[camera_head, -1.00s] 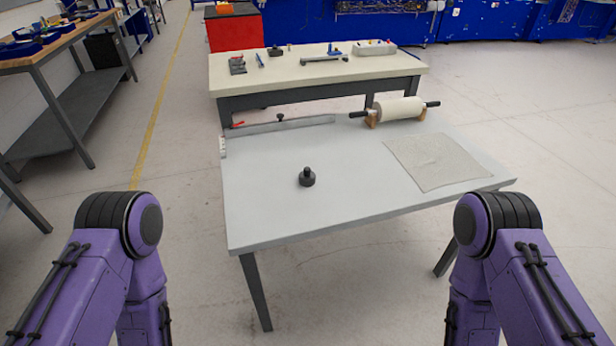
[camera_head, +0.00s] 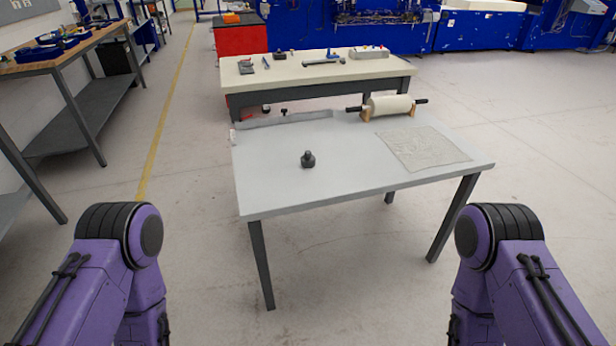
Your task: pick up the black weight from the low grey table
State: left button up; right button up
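The black weight (camera_head: 308,160) stands upright on the low grey table (camera_head: 270,195), left of the table's middle. It has a wide round base and a small knob on top. Nothing touches it. My two purple arms show at the lower left and lower right, short of the table. Both grippers are out of view.
A foam sheet (camera_head: 422,148) lies at the table's right, with a roller (camera_head: 389,106) on wooden supports behind it. A flat grey bar (camera_head: 285,119) lies along the back edge. A cream-topped bench (camera_head: 318,75) stands behind. A workbench (camera_head: 60,55) is at left. Floor before the table is clear.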

aim_at(307, 160)
jog(key=u, duration=0.5)
jog(key=i, duration=0.95)
jog(key=z, duration=0.55)
